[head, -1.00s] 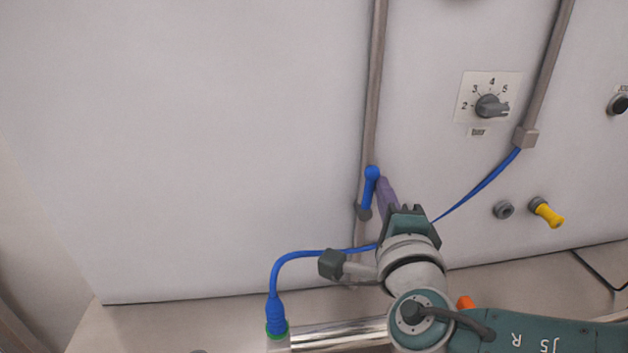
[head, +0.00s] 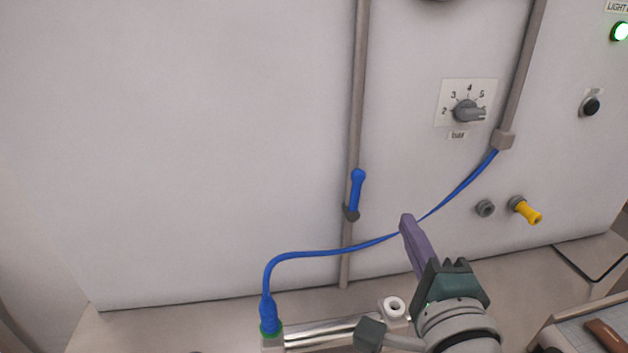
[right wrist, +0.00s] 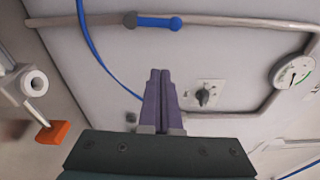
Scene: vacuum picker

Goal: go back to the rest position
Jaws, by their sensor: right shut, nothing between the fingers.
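My right gripper (head: 407,222) is in front of the panel at the lower middle of the head view. Its purple fingers are shut with nothing between them. It also shows in the right wrist view (right wrist: 160,75), fingers together and pointing at the panel. The blue valve lever (head: 356,188) on the vertical grey pipe is up and to the left of the fingertips, apart from them. In the right wrist view the lever (right wrist: 160,23) lies along the pipe beyond the fingertips. My left gripper is not in view.
A blue hose (head: 330,251) runs behind my right fingers to a fitting on a metal cylinder (head: 325,332). A dial (head: 467,111), a yellow plug (head: 527,211) and a black button (head: 591,105) are on the panel. An orange part (right wrist: 53,132) shows at left in the wrist view.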

